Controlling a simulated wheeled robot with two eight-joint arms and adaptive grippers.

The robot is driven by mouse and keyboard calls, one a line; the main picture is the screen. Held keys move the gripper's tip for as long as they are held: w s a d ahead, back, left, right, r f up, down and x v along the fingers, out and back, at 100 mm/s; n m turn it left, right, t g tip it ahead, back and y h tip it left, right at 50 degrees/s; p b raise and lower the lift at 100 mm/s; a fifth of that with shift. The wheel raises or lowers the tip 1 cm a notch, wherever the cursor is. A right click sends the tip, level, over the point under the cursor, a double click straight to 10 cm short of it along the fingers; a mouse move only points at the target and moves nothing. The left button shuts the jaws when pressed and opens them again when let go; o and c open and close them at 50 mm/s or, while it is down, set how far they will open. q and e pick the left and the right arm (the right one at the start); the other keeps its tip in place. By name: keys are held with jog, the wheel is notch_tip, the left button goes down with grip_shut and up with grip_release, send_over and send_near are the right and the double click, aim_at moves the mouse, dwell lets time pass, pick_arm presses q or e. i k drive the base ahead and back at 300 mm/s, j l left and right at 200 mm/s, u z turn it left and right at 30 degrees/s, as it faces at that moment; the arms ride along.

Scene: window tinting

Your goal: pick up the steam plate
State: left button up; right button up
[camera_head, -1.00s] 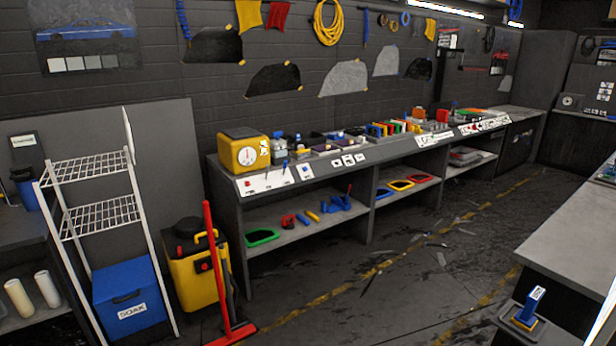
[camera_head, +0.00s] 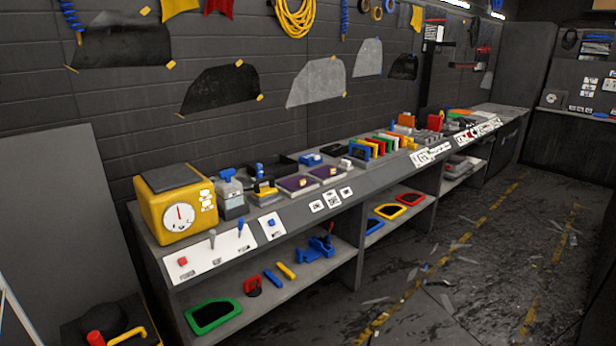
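A yellow box (camera_head: 180,214) with a round white dial and a dark flat top stands at the near left end of the long grey workbench (camera_head: 245,255). It looks like the steam plate, but I can read no label that confirms this. It stands upright, and nothing touches its top. Its front and right side show. Neither of my grippers is in view.
The lower shelf holds a green frame (camera_head: 196,326) and blue clamps (camera_head: 315,249). The littered floor (camera_head: 440,290) at right is open.

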aim_at(261, 195)
jog(key=i+z, duration=0.25)
jog(key=i, duration=0.9)
jog(key=i+u, duration=0.4)
jog(key=i+l+u, duration=0.1)
jog(key=i+u, duration=0.3)
jog(key=i, duration=0.2)
